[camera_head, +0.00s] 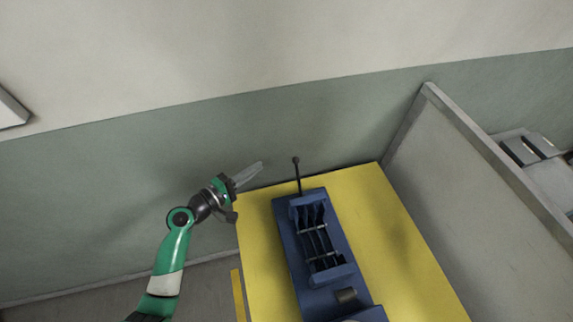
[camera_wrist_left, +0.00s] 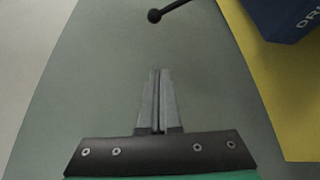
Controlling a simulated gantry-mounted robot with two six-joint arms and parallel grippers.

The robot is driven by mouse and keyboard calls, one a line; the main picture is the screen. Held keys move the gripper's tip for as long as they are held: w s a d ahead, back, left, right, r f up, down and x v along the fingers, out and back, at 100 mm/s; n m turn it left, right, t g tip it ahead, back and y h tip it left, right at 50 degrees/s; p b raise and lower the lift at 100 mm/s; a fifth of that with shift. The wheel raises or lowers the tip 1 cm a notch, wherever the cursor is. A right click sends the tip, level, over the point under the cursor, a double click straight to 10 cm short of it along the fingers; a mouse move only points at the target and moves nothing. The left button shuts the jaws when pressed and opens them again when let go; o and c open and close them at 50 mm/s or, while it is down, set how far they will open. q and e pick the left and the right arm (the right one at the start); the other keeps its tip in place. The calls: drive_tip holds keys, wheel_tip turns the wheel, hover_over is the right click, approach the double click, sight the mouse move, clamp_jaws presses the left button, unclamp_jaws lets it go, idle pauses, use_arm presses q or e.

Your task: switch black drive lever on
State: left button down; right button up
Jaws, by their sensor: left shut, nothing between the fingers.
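The black drive lever (camera_head: 297,175) is a thin rod with a ball knob. It stands up from the far end of the blue machine (camera_head: 290,250) in the head view. In the left wrist view the lever's knob (camera_wrist_left: 154,15) and part of its rod show at the top, ahead of the fingers. My left gripper (camera_head: 259,166) is shut and empty, to the left of the lever and apart from it. Its closed fingers also show in the left wrist view (camera_wrist_left: 158,75). My right gripper is not in view.
The blue machine stands on a yellow surface (camera_head: 400,255). A grey-green wall (camera_head: 120,180) rises behind it. A grey panel (camera_head: 450,190) stands to the right. The space left of the yellow surface is open.

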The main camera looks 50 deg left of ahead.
sight(299, 179)
use_arm(q)
drive_tip(key=w, duration=0.3)
drive_tip(key=w+b, duration=0.1)
drive_tip(key=w, duration=0.2)
drive_tip(key=w+f+b, duration=0.1)
drive_tip(key=w, duration=0.2)
drive_tip(key=shift+w, duration=0.2)
drive_tip(key=d, duration=0.2)
drive_tip(key=d+r+p, duration=0.1)
drive_tip(key=shift+s+d, duration=0.25)
drive_tip(key=shift+d, duration=0.05)
drive_tip(key=shift+s+d, duration=0.1)
